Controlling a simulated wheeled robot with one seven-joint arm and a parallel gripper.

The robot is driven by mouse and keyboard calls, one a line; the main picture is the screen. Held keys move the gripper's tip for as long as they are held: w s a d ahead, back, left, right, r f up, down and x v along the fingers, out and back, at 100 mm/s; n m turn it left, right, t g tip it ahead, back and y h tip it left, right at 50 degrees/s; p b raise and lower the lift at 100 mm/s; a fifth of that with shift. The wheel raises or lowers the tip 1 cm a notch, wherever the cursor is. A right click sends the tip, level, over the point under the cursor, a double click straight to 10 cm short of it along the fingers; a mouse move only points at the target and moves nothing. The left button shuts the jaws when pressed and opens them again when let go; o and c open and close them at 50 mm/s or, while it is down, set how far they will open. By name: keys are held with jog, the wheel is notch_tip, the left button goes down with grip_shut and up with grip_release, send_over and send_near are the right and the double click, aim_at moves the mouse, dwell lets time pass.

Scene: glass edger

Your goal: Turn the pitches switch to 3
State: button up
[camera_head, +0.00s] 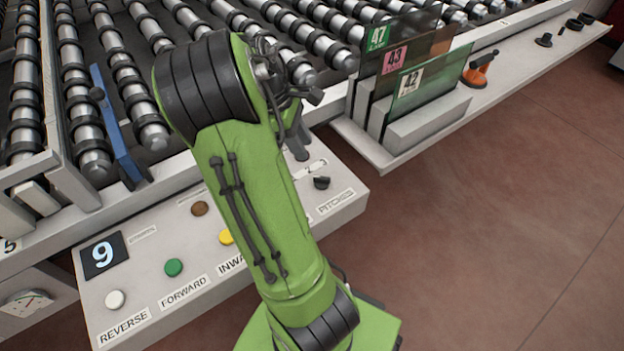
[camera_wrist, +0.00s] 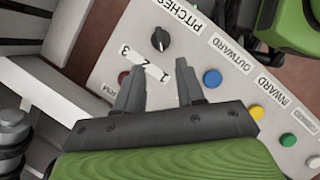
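The pitches switch is a small black knob (camera_head: 321,183) at the right end of the control panel (camera_head: 350,196), beside the PITCHES label. In the wrist view the knob (camera_wrist: 160,40) shows a small pale mark facing roughly toward the printed 1, 2, 3 scale (camera_wrist: 143,60); I cannot tell which number it marks. My gripper (camera_wrist: 157,82) is open and empty, its two fingers apart over the panel near the 1 end of the scale. The knob is beyond the fingertips, apart from them. In the head view my green arm hides most of the gripper and the panel's middle.
White (camera_head: 115,299), green (camera_head: 174,267) and yellow (camera_head: 226,237) buttons line the panel; a blue button (camera_wrist: 212,78) sits near the knob. A display (camera_head: 103,256) reads 9. Rollers lie behind. Numbered glass plates (camera_head: 425,80) stand in a rack at upper right. The floor at right is clear.

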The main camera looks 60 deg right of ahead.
aim_at(320, 177)
jog(key=b+x, duration=0.4)
jog(key=x, duration=0.6)
jog(key=shift+s+f, duration=0.1)
jog(key=shift+f, duration=0.2)
grip_shut()
